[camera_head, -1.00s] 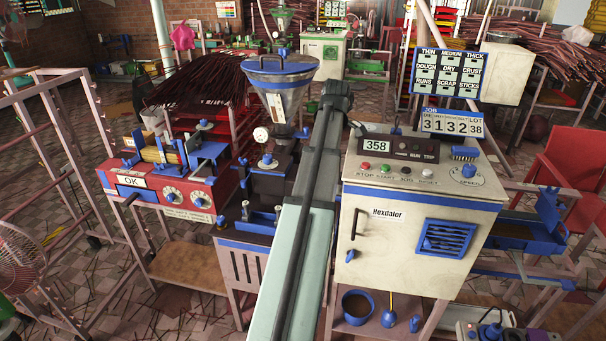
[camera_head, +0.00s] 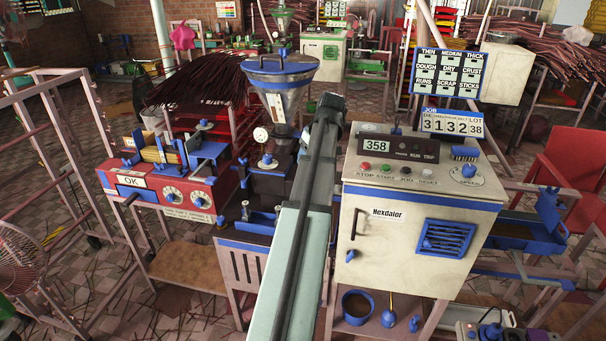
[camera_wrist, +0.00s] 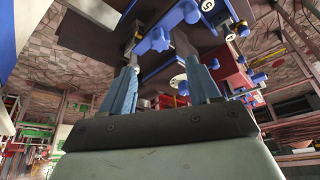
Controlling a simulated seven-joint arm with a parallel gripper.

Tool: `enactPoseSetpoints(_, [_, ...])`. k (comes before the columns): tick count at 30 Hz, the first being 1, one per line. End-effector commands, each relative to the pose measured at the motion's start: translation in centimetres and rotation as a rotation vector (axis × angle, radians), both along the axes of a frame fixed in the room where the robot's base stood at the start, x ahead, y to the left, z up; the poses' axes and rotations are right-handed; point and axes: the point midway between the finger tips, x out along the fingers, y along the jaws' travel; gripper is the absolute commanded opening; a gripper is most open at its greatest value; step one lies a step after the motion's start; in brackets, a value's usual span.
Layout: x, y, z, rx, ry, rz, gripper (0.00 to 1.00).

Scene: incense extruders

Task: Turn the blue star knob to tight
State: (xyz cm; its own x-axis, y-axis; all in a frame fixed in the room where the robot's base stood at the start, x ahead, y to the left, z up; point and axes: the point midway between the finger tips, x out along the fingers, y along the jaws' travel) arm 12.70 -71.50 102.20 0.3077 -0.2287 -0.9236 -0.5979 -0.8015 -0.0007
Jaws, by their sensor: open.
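In the wrist view my gripper (camera_wrist: 158,52) is open, its two fingers apart. A blue knob-like part (camera_wrist: 158,40) shows between and beyond the fingertips; I cannot tell whether it is the star knob or whether a finger touches it. In the head view a blue lobed knob (camera_head: 267,161) stands on the dark extruder body (camera_head: 270,184), left of my arm. It may be the star knob, but its shape is too small to be sure. My gripper is hidden behind my arm in the head view.
A steel hopper (camera_head: 281,92) with a blue rim rises above the extruder. A red machine (camera_head: 170,197) with dials stands on the left, and a cream control cabinet (camera_head: 390,240) on the right. Blue parts (camera_head: 258,220) sit low in front of the extruder.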

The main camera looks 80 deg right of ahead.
Motion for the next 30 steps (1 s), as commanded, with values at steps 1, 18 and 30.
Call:
enactPoseSetpoints(1, [0.3,-0.1,-0.9,0.003,0.000,0.001,0.61])
enactPoseSetpoints(18, [2.6,-2.0,-8.0,0.000,0.001,0.001,0.61])
enactPoseSetpoints(30, [2.9,-2.1,-8.8,0.000,0.001,0.002,0.61])
